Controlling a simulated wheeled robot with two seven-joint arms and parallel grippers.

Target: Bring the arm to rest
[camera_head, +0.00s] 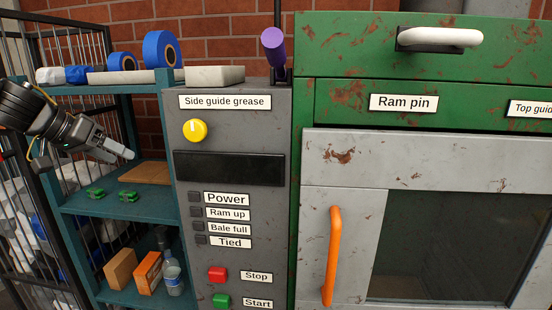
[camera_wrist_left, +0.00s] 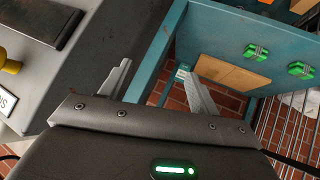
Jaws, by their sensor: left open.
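My left gripper (camera_head: 120,150) comes in from the left in the head view, in front of the teal shelf unit (camera_head: 100,203). In the left wrist view the left gripper (camera_wrist_left: 158,82) has its two fingers spread apart with nothing between them. Its fingers are over the shelf post and the edge of the grey control panel (camera_wrist_left: 108,55). My right gripper is not in view.
The control panel (camera_head: 240,250) stands beside the shelf. Right of it is a green machine (camera_head: 340,45) with an orange door handle (camera_head: 332,255). Green clips (camera_head: 95,195) and a brown board (camera_head: 146,172) lie on the middle shelf. A wire cage (camera_head: 25,190) stands at left.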

